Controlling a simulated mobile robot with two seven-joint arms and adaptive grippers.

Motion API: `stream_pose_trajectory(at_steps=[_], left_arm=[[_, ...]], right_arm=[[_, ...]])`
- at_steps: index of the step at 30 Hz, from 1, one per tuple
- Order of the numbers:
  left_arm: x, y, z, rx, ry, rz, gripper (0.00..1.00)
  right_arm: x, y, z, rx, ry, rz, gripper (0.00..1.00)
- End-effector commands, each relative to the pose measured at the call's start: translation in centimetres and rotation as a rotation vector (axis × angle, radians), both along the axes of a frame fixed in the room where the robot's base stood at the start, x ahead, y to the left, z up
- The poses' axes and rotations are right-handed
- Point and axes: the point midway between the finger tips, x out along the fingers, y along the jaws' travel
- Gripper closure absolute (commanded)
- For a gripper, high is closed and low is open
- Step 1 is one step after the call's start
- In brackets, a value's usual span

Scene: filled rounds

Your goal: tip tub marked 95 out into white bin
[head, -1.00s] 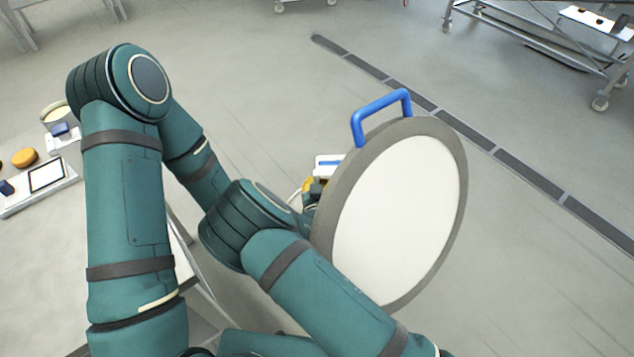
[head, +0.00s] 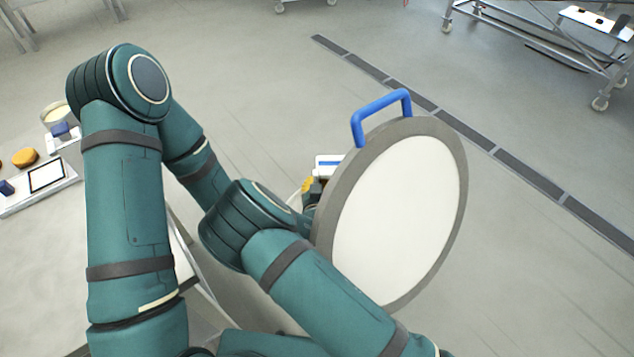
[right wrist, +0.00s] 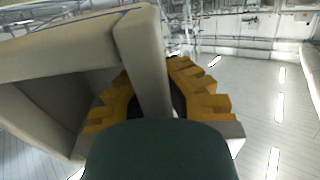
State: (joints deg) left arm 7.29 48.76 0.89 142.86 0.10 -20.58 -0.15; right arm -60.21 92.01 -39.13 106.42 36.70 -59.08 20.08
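A large round grey-rimmed vessel with a pale flat face (head: 400,220) and a blue handle (head: 380,112) stands steeply tilted in the head view. I take it for the tub, but no number shows. Yellow gripper fingers (head: 308,185) show partly behind its left edge. In the right wrist view my right gripper (right wrist: 160,95) has yellow fingers on both sides of a thick grey-beige wall (right wrist: 142,55). It looks shut on that wall. I cannot make out a white bin.
At the left is a pale table with a tray (head: 47,176), an orange-brown round piece (head: 25,157), a cream tub (head: 55,113) and small blue pieces. A wheeled metal cart (head: 560,45) stands at the top right. Open grey floor with a dark drain strip (head: 440,118) lies beyond the vessel.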

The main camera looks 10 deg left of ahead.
Motion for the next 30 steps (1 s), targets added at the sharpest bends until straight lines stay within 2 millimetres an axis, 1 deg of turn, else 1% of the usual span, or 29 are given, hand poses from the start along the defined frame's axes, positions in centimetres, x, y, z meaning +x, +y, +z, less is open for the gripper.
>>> stream_pose_trajectory(at_steps=[5, 24, 30], left_arm=[[0.0, 0.0, 0.5, 0.000, 0.000, 0.000, 0.52], [0.0, 0.0, 3.6, 0.000, 0.000, 0.000, 0.52], [0.0, 0.0, 3.8, 0.000, 0.000, 0.000, 0.52]], right_arm=[[0.0, 0.0, 0.8, 0.001, -0.001, 0.000, 1.00], [0.0, 0.0, 6.5, 0.001, -0.001, -0.001, 1.00], [0.0, 0.0, 7.1, 0.000, -0.001, 0.000, 1.00]])
